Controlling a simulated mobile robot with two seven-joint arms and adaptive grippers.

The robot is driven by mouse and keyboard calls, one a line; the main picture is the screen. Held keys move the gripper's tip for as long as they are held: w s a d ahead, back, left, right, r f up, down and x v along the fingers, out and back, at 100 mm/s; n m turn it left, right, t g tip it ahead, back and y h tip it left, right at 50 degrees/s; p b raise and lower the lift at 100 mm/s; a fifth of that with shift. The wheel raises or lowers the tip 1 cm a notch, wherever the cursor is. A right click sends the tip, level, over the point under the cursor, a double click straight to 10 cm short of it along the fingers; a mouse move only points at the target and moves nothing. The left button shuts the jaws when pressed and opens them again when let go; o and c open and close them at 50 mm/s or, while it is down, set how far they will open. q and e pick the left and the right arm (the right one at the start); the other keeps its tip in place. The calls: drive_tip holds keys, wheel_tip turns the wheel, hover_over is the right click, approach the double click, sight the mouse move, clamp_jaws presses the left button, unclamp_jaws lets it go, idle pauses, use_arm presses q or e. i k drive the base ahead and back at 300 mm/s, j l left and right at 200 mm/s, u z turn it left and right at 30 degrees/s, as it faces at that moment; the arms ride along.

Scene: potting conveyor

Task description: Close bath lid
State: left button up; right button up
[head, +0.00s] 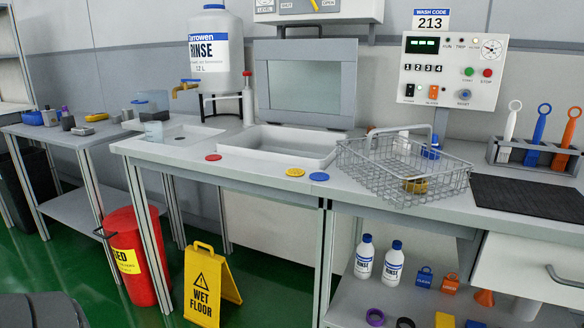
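The bath (232,148) is a white rectangular basin set in the bench top at the middle of the head view. Its lid (262,82), a grey frame around a pale see-through panel, stands raised nearly upright along the back of the bath. The bath opening is uncovered and its pale inside shows. Neither of my grippers is in view.
A wire basket (355,172) stands on the bench right of the bath, near its right edge. Red (213,157), yellow (295,172) and blue (319,177) discs lie along the front.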

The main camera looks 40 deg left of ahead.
sight(344, 50)
drive_tip(key=i+j+u, duration=0.2)
drive_tip(key=i, duration=0.2)
drive_tip(key=i+j+u, duration=0.1)
drive_tip(key=i+u, duration=0.15)
drive_tip(key=i, duration=0.2)
drive_tip(key=u, duration=1.15)
drive_tip(key=k+j+z, duration=0.15)
drive_tip(key=j, duration=0.25)
drive_tip(key=j+z, duration=0.2)
drive_tip(key=j, duration=0.25)
drive_tip(key=k+j+z, duration=0.15)
drive_tip(key=j, duration=0.2)
drive_tip(key=k, duration=0.05)
